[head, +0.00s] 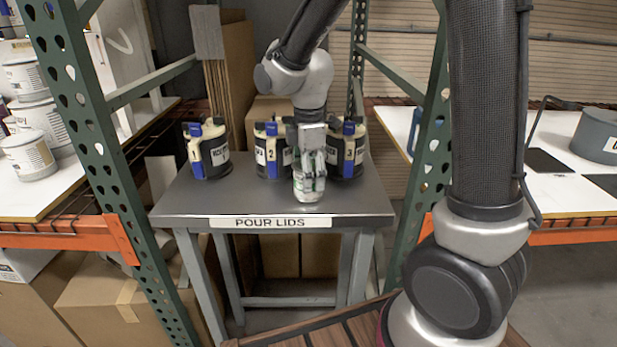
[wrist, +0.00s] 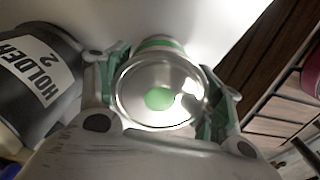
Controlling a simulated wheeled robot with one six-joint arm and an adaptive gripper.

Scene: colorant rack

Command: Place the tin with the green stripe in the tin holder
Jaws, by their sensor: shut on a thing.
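My gripper (head: 309,160) is shut on a small white tin with a green stripe (head: 308,188), in front of the pour lids on the grey table. In the wrist view the tin (wrist: 135,95) shows its round silver lid with a green dot, and a green band shows at its far side. A finger of my gripper (wrist: 160,98) lies on each side of it. I cannot tell whether the tin touches the table. No separate tin holder can be made out.
The grey table (head: 190,200) carries dark pour lids marked 1 (head: 210,152), 2 (head: 268,155) and 3 (head: 350,155). Green rack posts (head: 85,120) flank it. Its front left is clear. In the wrist view, wooden slats (wrist: 262,70) and a pink-rimmed round thing (wrist: 312,75) lie right.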

